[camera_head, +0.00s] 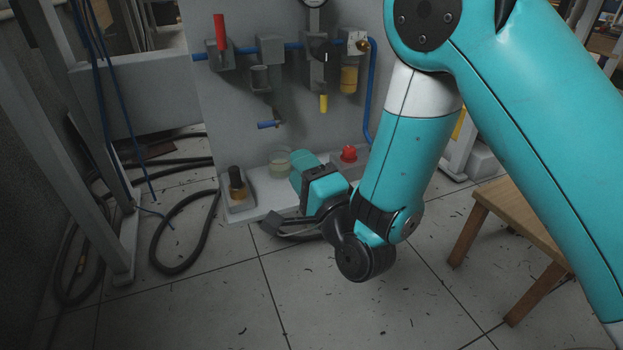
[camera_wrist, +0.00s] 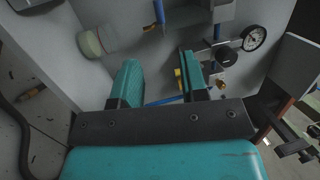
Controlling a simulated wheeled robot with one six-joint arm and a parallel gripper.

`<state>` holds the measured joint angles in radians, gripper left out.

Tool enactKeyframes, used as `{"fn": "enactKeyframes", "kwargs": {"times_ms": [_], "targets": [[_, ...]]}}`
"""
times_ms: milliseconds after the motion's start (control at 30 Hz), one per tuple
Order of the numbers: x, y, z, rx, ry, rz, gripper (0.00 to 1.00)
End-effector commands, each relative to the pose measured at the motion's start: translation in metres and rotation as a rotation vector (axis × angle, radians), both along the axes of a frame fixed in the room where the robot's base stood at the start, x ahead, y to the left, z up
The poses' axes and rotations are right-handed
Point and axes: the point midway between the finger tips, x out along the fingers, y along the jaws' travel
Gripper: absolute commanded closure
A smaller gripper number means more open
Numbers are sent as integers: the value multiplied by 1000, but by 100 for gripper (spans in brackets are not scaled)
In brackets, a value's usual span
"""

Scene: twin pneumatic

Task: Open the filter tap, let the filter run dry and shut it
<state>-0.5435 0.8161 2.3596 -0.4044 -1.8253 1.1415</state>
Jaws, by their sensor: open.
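The filter (camera_head: 260,78) hangs on the grey panel, between the red-handled valve and the gauge unit. Below it is the tap with a blue lever (camera_head: 268,124), lying roughly level. In the wrist view a blue lever (camera_wrist: 160,14) with a brass end shows beyond the fingertips. A clear jar (camera_head: 280,162) with pale liquid stands on the ledge below the tap; it also shows in the wrist view (camera_wrist: 92,42). My gripper (camera_wrist: 158,62) is open and empty, apart from the lever. In the head view my gripper (camera_head: 308,172) is low, beside the jar; its fingertips are unclear there.
A red-handled valve (camera_head: 219,32), a yellow-bowled unit (camera_head: 349,79) and a gauge (camera_wrist: 253,38) are on the panel. A dark bottle (camera_head: 237,183) and a red item (camera_head: 348,153) stand on the ledge. A black hose (camera_head: 185,268) lies left; a wooden stool (camera_head: 515,215) stands right.

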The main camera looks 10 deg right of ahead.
Motion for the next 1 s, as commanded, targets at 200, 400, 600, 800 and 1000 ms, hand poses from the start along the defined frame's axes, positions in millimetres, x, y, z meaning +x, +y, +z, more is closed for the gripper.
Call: {"fn": "enactKeyframes", "kwargs": {"times_ms": [200, 400, 600, 800, 1000], "targets": [[-23, -11, -4, 0, 1, -1, 60], [-27, -13, -5, 1, -2, -1, 60], [-27, -13, -6, 1, -2, -1, 60], [-25, -12, 4, -21, 10, 3, 60], [-15, -3, 67, -241, 108, 70, 60]]}}
